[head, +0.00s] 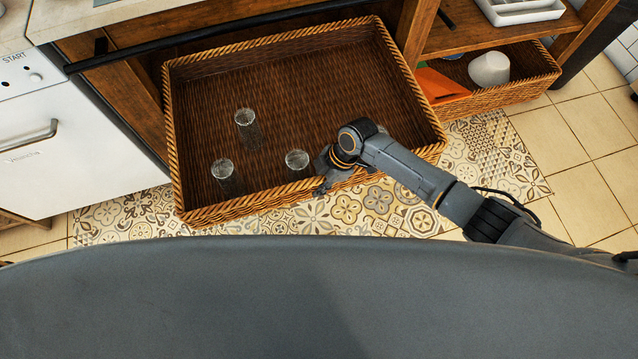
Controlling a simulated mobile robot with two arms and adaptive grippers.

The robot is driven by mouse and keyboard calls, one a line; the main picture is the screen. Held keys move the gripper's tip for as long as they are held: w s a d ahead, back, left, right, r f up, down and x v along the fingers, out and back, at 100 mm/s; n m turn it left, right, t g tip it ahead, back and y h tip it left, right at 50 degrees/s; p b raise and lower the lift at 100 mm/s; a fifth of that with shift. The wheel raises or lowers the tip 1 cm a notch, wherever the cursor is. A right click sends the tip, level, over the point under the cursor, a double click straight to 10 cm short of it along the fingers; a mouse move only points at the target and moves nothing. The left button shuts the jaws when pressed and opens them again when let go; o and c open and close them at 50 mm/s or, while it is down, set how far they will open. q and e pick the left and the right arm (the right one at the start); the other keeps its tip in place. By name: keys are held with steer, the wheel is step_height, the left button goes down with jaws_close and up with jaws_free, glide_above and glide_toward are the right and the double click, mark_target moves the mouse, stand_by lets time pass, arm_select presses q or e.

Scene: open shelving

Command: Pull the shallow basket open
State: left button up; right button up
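The shallow basket (300,50) is a wide brown wicker drawer with a braided rim. It sticks far out from the wooden shelf unit over the patterned mat, and its inside is open to view. Several clear glasses stand in it, one of them a glass (248,128) towards the middle. My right gripper (322,184) is at the front rim of the basket, right of the middle, with parts on both sides of the rim. Its fingers are small and partly hidden by the wrist, so its closure is unclear. My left gripper is not in view.
A second wicker basket (512,92) with a white cup (489,68) and orange and green items sits to the right. A white appliance (70,140) stands at the left. A patterned mat (385,208) lies on the tiled floor.

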steer(key=shift+o, duration=1.3)
steer(key=shift+r, duration=0.1)
steer(key=shift+d, duration=0.1)
steer(key=v, duration=0.7)
steer(key=shift+w+r, duration=0.1)
steer(key=shift+r, duration=0.35)
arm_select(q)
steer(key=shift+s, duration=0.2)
